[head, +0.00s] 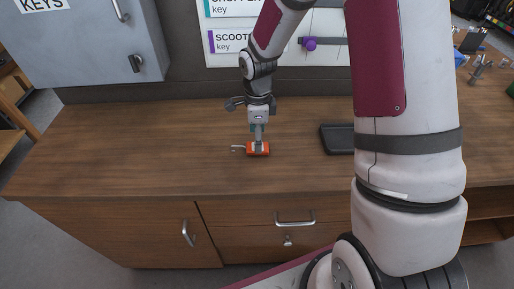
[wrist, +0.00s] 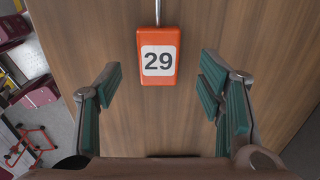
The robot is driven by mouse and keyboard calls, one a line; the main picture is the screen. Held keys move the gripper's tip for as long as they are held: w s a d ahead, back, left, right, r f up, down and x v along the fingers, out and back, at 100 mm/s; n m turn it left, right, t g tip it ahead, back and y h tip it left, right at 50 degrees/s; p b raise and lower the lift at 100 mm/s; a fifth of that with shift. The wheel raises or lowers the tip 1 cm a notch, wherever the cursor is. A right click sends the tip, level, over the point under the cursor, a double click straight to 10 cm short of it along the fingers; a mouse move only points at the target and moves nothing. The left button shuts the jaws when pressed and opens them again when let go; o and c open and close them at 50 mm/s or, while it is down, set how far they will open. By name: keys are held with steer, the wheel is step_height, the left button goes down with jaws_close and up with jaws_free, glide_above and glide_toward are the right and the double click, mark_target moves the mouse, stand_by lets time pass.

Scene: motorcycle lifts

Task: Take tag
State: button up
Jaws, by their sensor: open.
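The tag (head: 258,151) is a small orange block with a metal hook at one end, lying on the wooden counter near its front edge. In the wrist view the tag (wrist: 158,76) shows a white label with the number 29, and its metal shank runs off the top edge. My gripper (head: 258,128) points down directly over the tag. In the wrist view my gripper (wrist: 162,72) is open, with a teal-padded finger on each side of the tag and clear gaps between. Nothing is held. I cannot tell the remaining height exactly.
The wooden counter (head: 140,140) is bare to the left. A dark tray (head: 337,139) lies to the right, partly behind my arm. A grey key cabinet (head: 90,40) hangs at the back left. A purple item (head: 310,44) hangs on the white key board.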

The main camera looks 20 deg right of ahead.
mark_target(250, 148)
steer(key=shift+a+f, duration=0.2)
steer(key=shift+f, duration=1.5)
steer(key=c, duration=1.1)
steer(key=shift+r, duration=0.1)
